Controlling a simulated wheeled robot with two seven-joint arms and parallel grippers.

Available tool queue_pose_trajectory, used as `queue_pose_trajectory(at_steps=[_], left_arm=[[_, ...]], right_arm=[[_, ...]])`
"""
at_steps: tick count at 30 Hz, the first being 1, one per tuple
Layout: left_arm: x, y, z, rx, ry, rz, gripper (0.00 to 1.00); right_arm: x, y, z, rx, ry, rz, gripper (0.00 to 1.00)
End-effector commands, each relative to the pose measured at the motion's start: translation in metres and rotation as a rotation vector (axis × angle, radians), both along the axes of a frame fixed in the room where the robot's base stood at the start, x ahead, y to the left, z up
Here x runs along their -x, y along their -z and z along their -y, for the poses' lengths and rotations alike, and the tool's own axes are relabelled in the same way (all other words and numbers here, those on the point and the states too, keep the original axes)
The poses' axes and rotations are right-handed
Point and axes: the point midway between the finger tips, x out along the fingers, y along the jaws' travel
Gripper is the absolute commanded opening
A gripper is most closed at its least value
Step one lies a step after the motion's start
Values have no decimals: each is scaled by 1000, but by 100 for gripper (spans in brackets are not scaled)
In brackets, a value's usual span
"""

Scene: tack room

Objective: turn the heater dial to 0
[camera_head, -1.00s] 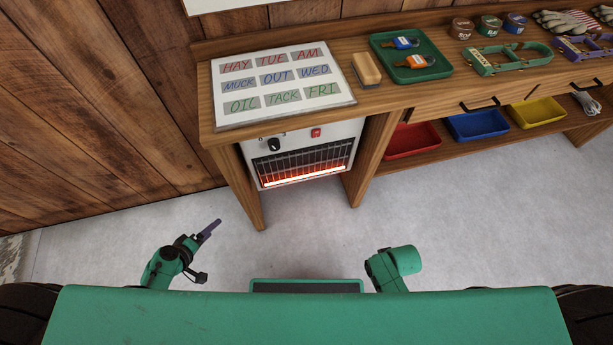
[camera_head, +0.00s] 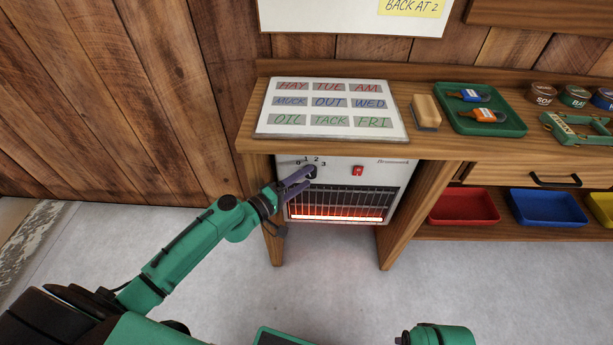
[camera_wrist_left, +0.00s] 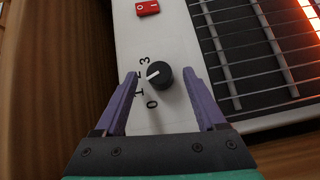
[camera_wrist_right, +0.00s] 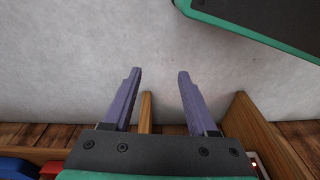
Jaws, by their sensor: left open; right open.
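The white heater (camera_head: 396,172) stands under the bench with a glowing element behind its grille. Its black dial (camera_head: 310,172) sits at the upper left, with the numbers 0 to 3 around it. In the left wrist view the dial (camera_wrist_left: 163,76) has a white mark pointing left, roughly toward the 2 between 1 and 3. My left gripper (camera_wrist_left: 160,73) is open, one finger on each side of the dial, with small gaps visible. In the head view my left gripper (camera_head: 301,180) partly covers the dial. My right gripper (camera_wrist_right: 159,74) is open and empty above the floor.
A red switch (camera_head: 357,170) is right of the dial. The bench top (camera_head: 428,146) overhangs the heater, and a wooden leg (camera_head: 270,240) stands at its left. A word board (camera_head: 262,125) lies above. Red (camera_head: 463,220) and blue (camera_head: 545,220) bins sit to the right. The floor in front is clear.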

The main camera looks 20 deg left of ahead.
Motion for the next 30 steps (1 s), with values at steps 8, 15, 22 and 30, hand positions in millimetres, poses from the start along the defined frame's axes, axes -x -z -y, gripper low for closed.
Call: queue_pose_trajectory(at_steps=[8, 15, 22, 30], left_arm=[[-10, 1, 6, -1, -1, 0, 73], [-10, 1, 6, -1, 0, 0, 15], [-10, 1, 6, 0, 0, 0, 0], [-10, 4, 6, 28, 1, 9, 0]], right_arm=[[1, 2, 0, 1, 0, -2, 58], [1, 3, 0, 1, 0, -2, 58], [1, 3, 0, 1, 0, -4, 58], [-5, -19, -4, -9, -6, 9, 58]])
